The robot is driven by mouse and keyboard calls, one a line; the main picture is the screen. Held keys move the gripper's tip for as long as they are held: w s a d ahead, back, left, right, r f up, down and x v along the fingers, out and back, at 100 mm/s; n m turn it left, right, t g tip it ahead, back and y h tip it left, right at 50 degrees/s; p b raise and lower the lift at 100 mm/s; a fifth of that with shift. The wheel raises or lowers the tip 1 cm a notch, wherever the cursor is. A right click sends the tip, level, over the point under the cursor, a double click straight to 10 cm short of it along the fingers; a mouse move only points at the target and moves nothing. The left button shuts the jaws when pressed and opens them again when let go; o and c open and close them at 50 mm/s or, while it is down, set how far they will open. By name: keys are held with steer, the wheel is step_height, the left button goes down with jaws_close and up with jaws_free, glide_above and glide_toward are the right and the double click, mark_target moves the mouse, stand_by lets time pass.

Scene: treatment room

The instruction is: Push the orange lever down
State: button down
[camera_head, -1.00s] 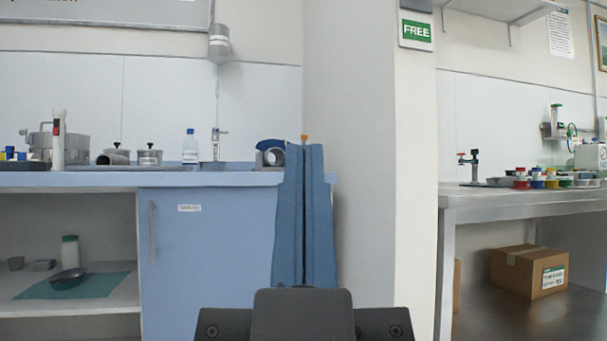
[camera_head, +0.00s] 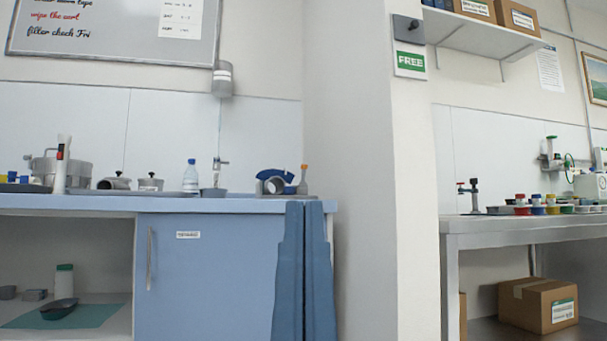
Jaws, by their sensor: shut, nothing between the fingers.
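A small upright piece with an orange top (camera_head: 304,168) stands at the right end of the blue counter (camera_head: 100,204). It may be the orange lever, but it is too small to tell its shape. Its paler lower part meets the counter beside a grey ring-shaped part (camera_head: 275,185) with a blue curved piece (camera_head: 272,174) over it. My gripper is not in view.
Two tall blue panels or cloths (camera_head: 318,270) stand before the counter's right end. A pale wall column (camera_head: 350,150) separates it from a grey bench (camera_head: 520,222) with coloured-topped items. A bottle (camera_head: 190,176) and metal pots stand left on the counter.

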step_height(320, 180, up, 70)
steer(key=p, duration=7)
steer(key=shift+a, duration=0.1)
